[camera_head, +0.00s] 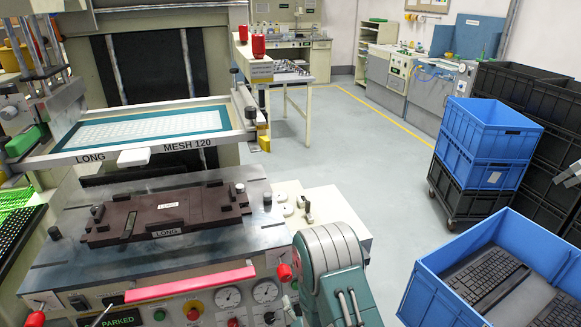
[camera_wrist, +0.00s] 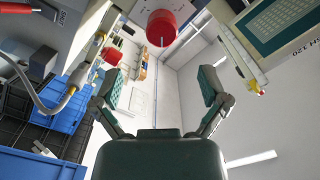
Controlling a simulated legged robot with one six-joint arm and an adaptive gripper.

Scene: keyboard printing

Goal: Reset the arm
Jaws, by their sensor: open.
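My gripper (camera_wrist: 160,84) is open and empty in the wrist view. Its two dark green fingers stand wide apart, with only the background between and beyond them. In the head view my arm rises at the lower middle, between the printing machine and the blue crate. I cannot make out my gripper's fingers there. The printing machine (camera_head: 130,262) stands at the left. A dark brown fixture (camera_head: 120,228) marked LONG lies on its bed, and a framed screen (camera_head: 215,138) marked LONG, MESH 120 sits raised above it. No keyboard shows on the fixture.
A blue crate (camera_head: 420,290) at the lower right holds several dark keyboards. Blue crates (camera_head: 480,150) are stacked on a wheeled black one, beside black crates (camera_head: 545,105). Keyboard-like parts (camera_head: 20,215) lie at the far left. The floor (camera_head: 350,140) in the middle is clear.

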